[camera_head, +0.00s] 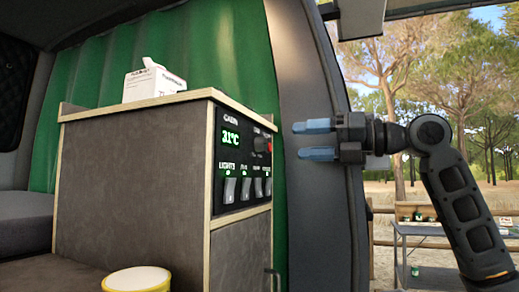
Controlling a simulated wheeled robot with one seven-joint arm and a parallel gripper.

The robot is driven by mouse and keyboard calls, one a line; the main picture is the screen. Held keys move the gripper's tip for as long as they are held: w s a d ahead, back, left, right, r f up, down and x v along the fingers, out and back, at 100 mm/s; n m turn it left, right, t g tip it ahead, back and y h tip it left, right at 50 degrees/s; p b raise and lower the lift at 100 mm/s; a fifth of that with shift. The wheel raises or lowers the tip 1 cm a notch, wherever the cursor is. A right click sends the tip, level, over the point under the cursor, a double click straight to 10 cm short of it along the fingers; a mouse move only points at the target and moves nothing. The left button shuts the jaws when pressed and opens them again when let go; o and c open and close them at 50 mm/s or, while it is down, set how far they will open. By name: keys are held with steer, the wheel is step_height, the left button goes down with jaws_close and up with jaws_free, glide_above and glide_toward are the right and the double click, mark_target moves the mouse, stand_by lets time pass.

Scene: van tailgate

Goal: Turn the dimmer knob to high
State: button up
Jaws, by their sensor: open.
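The dimmer knob (261,144) is a small dark round knob at the upper right of a black control panel (225,207) on the side of a grey cabinet. My gripper (303,140) is to the right of the knob in the picture, with two blue-tipped fingers pointing left. It is open, empty and apart from the panel.
The grey cabinet (135,178) has a wooden-edged top with a white carton (153,83) on it. A yellow-rimmed white tub (137,279) stands in front. The van's door pillar (312,90) rises behind my gripper. A table (430,231) stands outside at right.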

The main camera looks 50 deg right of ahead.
mark_target(266, 142)
steer(key=shift+x, duration=3.9)
steer(key=c, duration=1)
steer(key=shift+c, duration=0.2)
